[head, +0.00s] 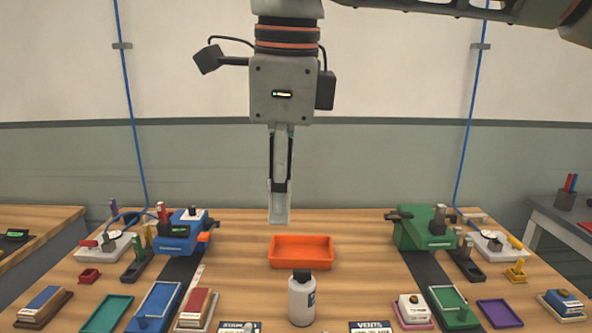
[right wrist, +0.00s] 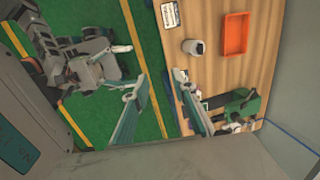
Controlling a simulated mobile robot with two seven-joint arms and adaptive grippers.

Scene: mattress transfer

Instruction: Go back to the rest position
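My right gripper (head: 279,218) hangs fingers-down in the middle of the head view, in line with the back of the orange tray (head: 301,252) and above it. It shows edge-on there. In the right wrist view my right gripper (right wrist: 156,82) has its two fingers well apart with nothing between them. Its arm comes in from the top right of the head view. My left gripper is in neither view.
A white bottle (head: 302,299) stands in front of the orange tray. A blue machine (head: 182,233) stands left and a green machine (head: 424,229) right on the wooden table. Several trays and blocks line the front. The air around the gripper is clear.

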